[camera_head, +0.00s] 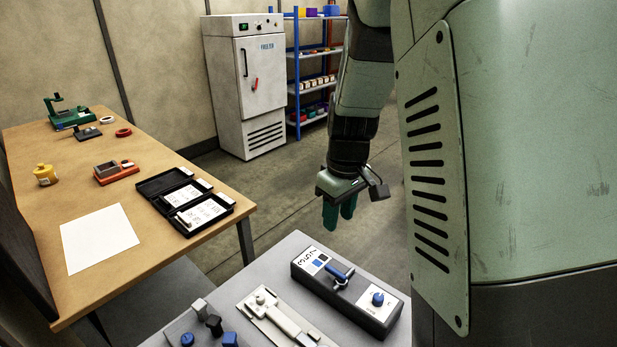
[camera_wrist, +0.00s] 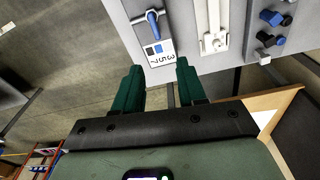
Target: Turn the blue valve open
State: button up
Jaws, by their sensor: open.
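The blue valve (camera_head: 341,274) is a small lever handle on top of a dark, light-topped box (camera_head: 384,317) on the grey bench. My gripper (camera_head: 340,212) hangs above and behind the box, apart from the valve. In the wrist view my gripper (camera_wrist: 158,67) has its two green fingers apart, with nothing held between them.
A blue knob (camera_head: 377,298) sits on the same box, right of the valve. A white slide fixture (camera_head: 280,318) and several small blue and dark knobs stand to the left. A wooden table (camera_head: 150,150) with a paper sheet and a black case is at left. Open floor lies between.

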jog(key=n+g, duration=0.1)
send_over(334, 269)
notch_tip(334, 269, down, 7)
notch_tip(334, 269, down, 11)
jog(key=shift+r, duration=0.15)
jog(key=shift+c, duration=0.4)
grip_shut()
